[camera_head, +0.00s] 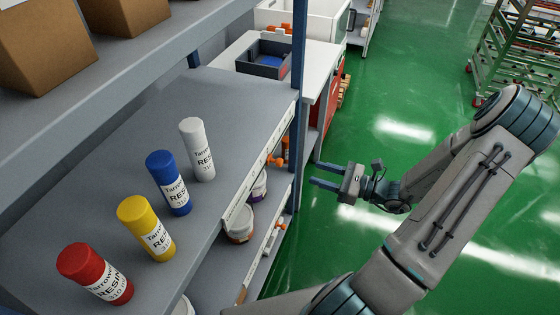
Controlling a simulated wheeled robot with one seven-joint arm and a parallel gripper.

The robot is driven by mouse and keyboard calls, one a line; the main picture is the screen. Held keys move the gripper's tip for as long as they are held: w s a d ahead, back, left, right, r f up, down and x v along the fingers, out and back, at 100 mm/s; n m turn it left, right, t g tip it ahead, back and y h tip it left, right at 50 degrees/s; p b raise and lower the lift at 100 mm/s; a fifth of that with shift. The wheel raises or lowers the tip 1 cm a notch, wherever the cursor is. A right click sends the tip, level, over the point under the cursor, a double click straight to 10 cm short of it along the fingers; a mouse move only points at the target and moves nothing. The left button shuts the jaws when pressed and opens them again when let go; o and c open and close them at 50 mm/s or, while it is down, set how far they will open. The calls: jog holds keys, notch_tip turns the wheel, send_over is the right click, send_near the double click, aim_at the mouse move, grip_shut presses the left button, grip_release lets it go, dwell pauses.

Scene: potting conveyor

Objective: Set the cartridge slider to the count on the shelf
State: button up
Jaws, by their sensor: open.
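Several resin cartridges stand upright in a row on the grey shelf (238,95): a red one (96,274), a yellow one (147,229), a blue one (169,183) and a white one (197,150). Along this shelf's front edge runs a pale strip with a small orange slider (274,160) near its far end. Any count marks on the strip are too small to read. My gripper (317,174) is open and empty, to the right of the shelf edge. Its fingers point left towards the shelf's far end, apart from the slider.
A lower shelf holds tubs (239,224) and has its own edge strip with an orange piece (267,254). A blue upright post (298,100) stands at the shelf's far corner. Cardboard boxes (42,40) sit on the shelf above. Green floor (400,85) is clear beyond my arm.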

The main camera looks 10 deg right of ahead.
aim_at(282, 163)
jog(key=p+x, duration=0.1)
jog(key=x, duration=1.1)
jog(key=shift+w+a, duration=0.1)
jog(key=shift+a, duration=0.15)
